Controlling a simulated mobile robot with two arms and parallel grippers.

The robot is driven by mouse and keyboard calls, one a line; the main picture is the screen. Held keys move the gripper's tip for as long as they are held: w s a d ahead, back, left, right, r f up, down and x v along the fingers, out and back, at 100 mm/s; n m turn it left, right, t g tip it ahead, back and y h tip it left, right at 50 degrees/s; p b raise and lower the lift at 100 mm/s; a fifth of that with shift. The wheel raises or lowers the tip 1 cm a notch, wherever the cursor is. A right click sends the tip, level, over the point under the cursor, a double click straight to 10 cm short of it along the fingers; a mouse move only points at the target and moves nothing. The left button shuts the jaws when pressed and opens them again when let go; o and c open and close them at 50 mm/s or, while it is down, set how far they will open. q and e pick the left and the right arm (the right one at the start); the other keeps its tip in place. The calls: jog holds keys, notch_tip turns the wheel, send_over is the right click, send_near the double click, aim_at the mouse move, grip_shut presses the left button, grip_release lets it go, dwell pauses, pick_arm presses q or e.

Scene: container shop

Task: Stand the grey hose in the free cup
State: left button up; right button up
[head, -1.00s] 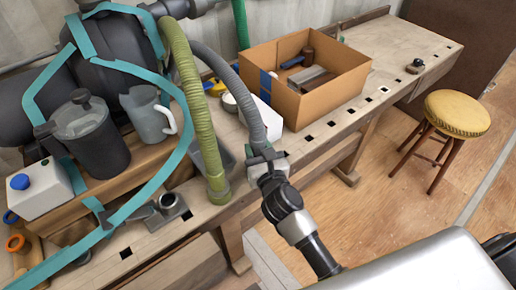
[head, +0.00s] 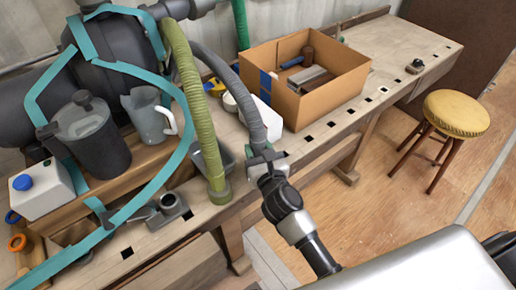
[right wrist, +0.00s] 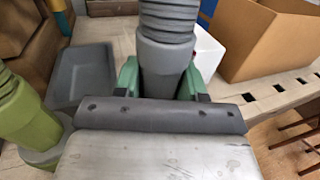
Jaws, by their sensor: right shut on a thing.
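The grey hose (head: 240,98) hangs in an arc from the dark machine at the back left. My right gripper (head: 266,160) is shut on its lower end, which is held roughly upright; the right wrist view shows the ribbed hose and its smooth cuff (right wrist: 166,65) between the green-sided fingers. A small grey metal cup (head: 170,203) is on the bench's front part, left of the gripper, with nothing seen standing in it. The green hose (head: 205,130) stands between that cup and my gripper, its end in a round base (right wrist: 42,157). My left gripper is not in view.
A grey tray (right wrist: 82,78) lies behind the green hose's end. A white block (head: 265,116) and an open cardboard box (head: 330,98) stand behind my gripper. A teal strap (head: 165,168) loops over the bench near the cup. A stool (head: 455,115) stands right on the floor.

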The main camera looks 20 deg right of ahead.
jog(key=shift+f, duration=0.1)
dwell(0.6)
jog(key=shift+f+b, duration=0.35)
jog(key=shift+b, duration=0.05)
jog(key=shift+f+b, duration=0.5)
jog(key=shift+f, duration=0.4)
dwell(0.9)
jog(key=o, duration=1.1)
jog(key=s+b, duration=0.1)
jog(key=s, duration=1)
jog(key=shift+d+b, duration=0.1)
jog(key=shift+b, duration=0.2)
jog(key=shift+w, duration=0.1)
